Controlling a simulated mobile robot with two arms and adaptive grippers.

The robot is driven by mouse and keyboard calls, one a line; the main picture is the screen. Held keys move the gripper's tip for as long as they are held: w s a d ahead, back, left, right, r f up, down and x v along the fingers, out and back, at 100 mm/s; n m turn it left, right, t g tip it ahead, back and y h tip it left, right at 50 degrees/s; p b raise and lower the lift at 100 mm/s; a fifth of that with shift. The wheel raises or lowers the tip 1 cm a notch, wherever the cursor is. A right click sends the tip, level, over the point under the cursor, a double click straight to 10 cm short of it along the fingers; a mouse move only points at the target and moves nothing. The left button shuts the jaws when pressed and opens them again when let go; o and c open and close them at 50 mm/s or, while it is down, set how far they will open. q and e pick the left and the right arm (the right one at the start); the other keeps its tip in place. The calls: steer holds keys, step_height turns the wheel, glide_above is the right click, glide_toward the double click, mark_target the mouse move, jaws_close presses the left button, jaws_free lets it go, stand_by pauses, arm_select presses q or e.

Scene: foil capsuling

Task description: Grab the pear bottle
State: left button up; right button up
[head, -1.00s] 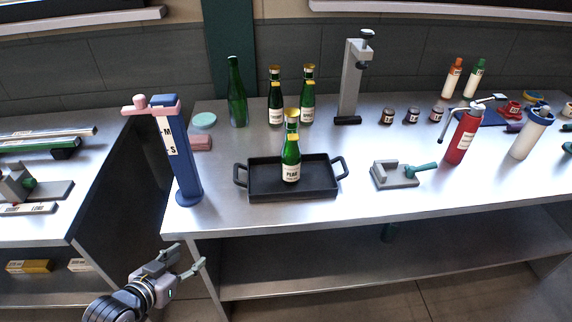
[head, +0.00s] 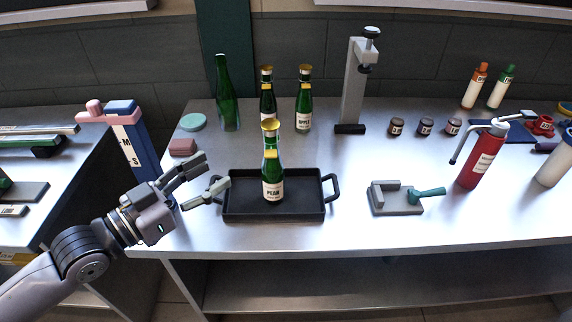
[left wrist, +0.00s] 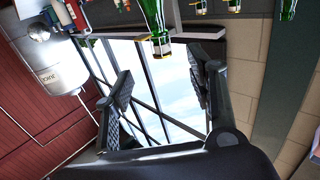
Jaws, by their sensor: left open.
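The pear bottle (head: 272,172) is green glass with a gold cap, a yellow neck band and a white label reading PEAR. It stands upright in a black two-handled tray (head: 240,213) on the steel bench. My left gripper (head: 213,172) is open and empty, left of the bottle and near the tray's left handle, with its fingers pointing toward the bottle and clearly apart from it. In the left wrist view my spread fingers (left wrist: 161,92) have nothing between them. A green bottle (left wrist: 155,18) is cut off at the top there; its label is unreadable.
Two green bottles (head: 267,97) (head: 304,103) stand behind the tray, with a taller one (head: 227,95) to their left. A blue and pink device (head: 128,140) stands left, behind my arm. A grey stand (head: 354,90) and a small fixture (head: 396,198) are on the right.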

mark_target(265, 139)
arm_select(q)
steer(key=p+x, duration=0.2)
steer(key=x, duration=0.8)
steer(key=shift+r+p, duration=0.15)
steer(key=shift+p, duration=0.15)
steer(key=shift+w+d, duration=0.5)
steer(key=p+x, duration=0.1)
steer(key=x, duration=0.3)
steer(key=shift+s+p, duration=0.1)
steer(key=shift+p, duration=0.25)
steer(key=shift+w+d, duration=0.3)
steer(key=shift+d, duration=0.05)
steer(key=shift+a, duration=0.1)
steer(key=c, duration=0.8)
jaws_close()
arm_select(e)
steer(key=r, duration=0.1)
steer(key=a+r, duration=0.1)
steer(key=r, duration=0.1)
steer(key=s+a+r, duration=0.1)
steer(key=shift+s+r, duration=0.1)
steer(key=shift+r, duration=0.2)
